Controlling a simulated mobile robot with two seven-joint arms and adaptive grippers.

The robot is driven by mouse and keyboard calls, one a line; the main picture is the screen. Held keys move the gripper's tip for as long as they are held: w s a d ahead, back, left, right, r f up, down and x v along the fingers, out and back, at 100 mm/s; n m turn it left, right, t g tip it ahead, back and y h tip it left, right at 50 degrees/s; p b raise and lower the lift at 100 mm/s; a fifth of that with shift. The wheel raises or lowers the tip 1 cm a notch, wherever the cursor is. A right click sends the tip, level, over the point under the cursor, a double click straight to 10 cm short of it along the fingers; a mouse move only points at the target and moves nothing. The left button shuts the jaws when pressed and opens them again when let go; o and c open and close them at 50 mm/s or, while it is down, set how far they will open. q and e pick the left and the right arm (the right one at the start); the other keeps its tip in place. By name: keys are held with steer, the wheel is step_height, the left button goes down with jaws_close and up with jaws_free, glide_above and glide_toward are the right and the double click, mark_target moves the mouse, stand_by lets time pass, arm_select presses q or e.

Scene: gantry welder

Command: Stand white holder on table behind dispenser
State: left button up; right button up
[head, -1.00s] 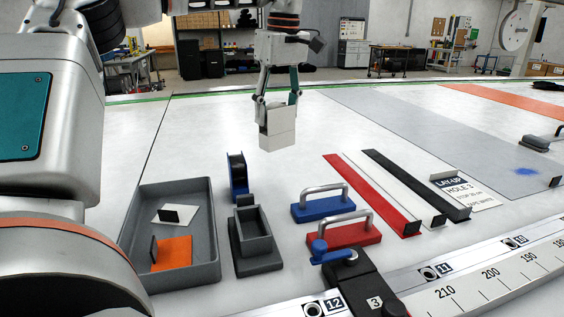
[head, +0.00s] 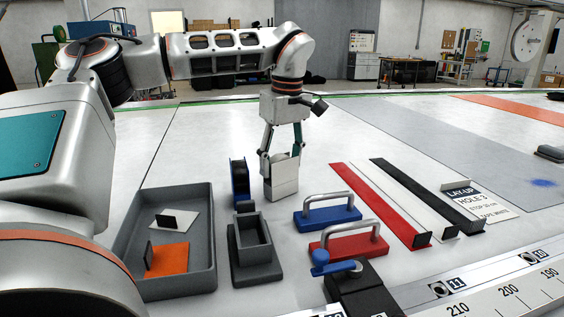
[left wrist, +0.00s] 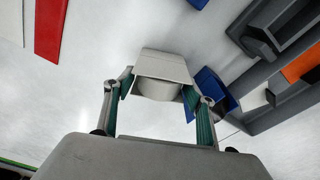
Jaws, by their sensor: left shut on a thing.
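My left gripper (head: 281,156) points down and is shut on the white holder (head: 283,184), a pale box with its flat face toward the head camera. The holder is upright, low over the table; I cannot tell whether its bottom touches. In the left wrist view the holder (left wrist: 163,66) sits between the green-padded fingers (left wrist: 160,105), with a pale rounded shape inside it. The dispenser, probably the blue piece with a dark wheel (head: 239,182), stands just left of the holder, with a small gap in the head view. My right gripper is not in view.
A grey open-topped block (head: 250,265) stands in front of the blue piece. A grey tray (head: 206,262) with white and orange pieces lies left. Blue (head: 328,215) and red (head: 349,246) handled blocks are at right, before red, white and black strips. Table behind the holder is clear.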

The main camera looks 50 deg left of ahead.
arm_select(q)
steer(key=o, duration=1.4)
steer(key=shift+f, duration=0.1)
steer(key=shift+c, duration=0.2)
step_height(320, 180, up, 12)
steer(key=d+p, duration=0.1)
steer(key=p, duration=0.1)
steer(key=shift+d, duration=0.2)
